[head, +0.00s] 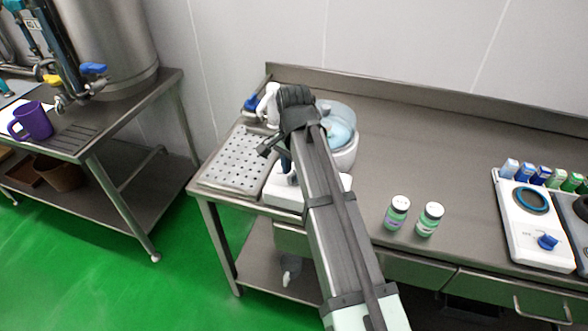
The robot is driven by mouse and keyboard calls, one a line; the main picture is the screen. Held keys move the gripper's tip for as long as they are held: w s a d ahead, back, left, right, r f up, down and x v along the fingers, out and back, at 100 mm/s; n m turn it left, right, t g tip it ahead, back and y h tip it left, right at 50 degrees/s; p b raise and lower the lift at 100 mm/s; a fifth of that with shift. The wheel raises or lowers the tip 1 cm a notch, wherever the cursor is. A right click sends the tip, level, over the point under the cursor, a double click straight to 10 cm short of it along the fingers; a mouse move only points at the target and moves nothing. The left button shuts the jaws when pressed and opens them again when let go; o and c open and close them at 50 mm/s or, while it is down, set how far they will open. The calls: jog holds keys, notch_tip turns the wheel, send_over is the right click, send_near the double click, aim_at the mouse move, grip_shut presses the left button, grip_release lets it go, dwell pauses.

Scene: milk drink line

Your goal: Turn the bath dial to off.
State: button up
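My arm reaches from the bottom of the head view to the left part of the steel counter. My gripper (286,163) is around the white base (281,194) of a unit with a round white bowl (346,155); my arm covers much of this unit. The fingertips are mostly hidden, so I cannot tell whether the gripper is open or shut. No bath dial shows clearly on this unit. A blue knob (547,242) sits on a white panel (527,225) with a blue ring at the right, far from my gripper. I cannot tell whether it is the bath dial, or its setting.
A perforated steel tray (239,161) lies left of the base. Two green-and-white jars (397,212) (430,219) stand right of my arm. Several small bottles line the panel's back edge. A purple mug (32,121) stands on the left table.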

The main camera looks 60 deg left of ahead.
jog(key=shift+f, duration=0.15)
grip_shut()
dwell(0.4)
